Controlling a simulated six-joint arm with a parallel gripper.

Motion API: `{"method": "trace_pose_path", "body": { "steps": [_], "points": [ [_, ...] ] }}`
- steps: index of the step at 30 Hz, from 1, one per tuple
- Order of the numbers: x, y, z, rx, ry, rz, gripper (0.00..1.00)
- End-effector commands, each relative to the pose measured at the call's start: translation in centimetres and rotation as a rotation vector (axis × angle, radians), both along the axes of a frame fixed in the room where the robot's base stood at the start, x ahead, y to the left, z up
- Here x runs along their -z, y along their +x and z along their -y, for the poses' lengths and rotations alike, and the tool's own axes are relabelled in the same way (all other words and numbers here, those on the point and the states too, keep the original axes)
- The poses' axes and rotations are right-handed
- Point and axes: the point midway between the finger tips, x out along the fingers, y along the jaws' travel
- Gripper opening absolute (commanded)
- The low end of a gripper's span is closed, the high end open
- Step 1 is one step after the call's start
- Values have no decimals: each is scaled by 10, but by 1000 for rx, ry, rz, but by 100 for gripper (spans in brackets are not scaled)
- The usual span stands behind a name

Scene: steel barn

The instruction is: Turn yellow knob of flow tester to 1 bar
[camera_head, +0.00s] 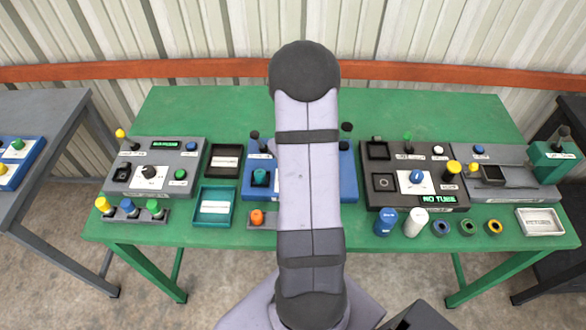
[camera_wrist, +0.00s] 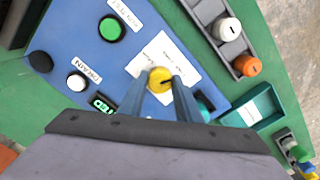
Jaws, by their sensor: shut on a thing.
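The flow tester is a blue box (camera_wrist: 95,50) with a white dial label (camera_wrist: 182,62). In the head view its blue ends (camera_head: 349,180) show on both sides of my arm, and the arm hides its middle. The yellow knob (camera_wrist: 160,79) stands on the dial label in the wrist view. My gripper (camera_wrist: 162,84) is shut on the yellow knob, one finger at each side. The scale marks around the knob are too small or covered to read. A green-lit display (camera_wrist: 103,104) is partly hidden by my gripper, and its reading is unclear.
A green button (camera_wrist: 111,29), a white button (camera_wrist: 76,82) and a black knob (camera_wrist: 40,62) sit on the tester near my gripper. A teal tray (camera_wrist: 262,103) and a rack with white and orange plugs (camera_wrist: 246,66) stand beside it. Other testers crowd the green table (camera_head: 215,105).

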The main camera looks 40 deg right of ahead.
Motion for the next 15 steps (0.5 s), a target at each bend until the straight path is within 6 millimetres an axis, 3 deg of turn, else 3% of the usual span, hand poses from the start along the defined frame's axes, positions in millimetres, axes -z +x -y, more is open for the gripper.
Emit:
{"method": "trace_pose_path", "body": {
  "steps": [1,2,3,15],
  "points": [
    [-2,2,1,1,-4,5,8],
    [-2,2,1,1,-4,5,38],
    [-2,2,1,1,-4,5,47],
    [-3,1,1,1,-2,3,49]
  ]
}}
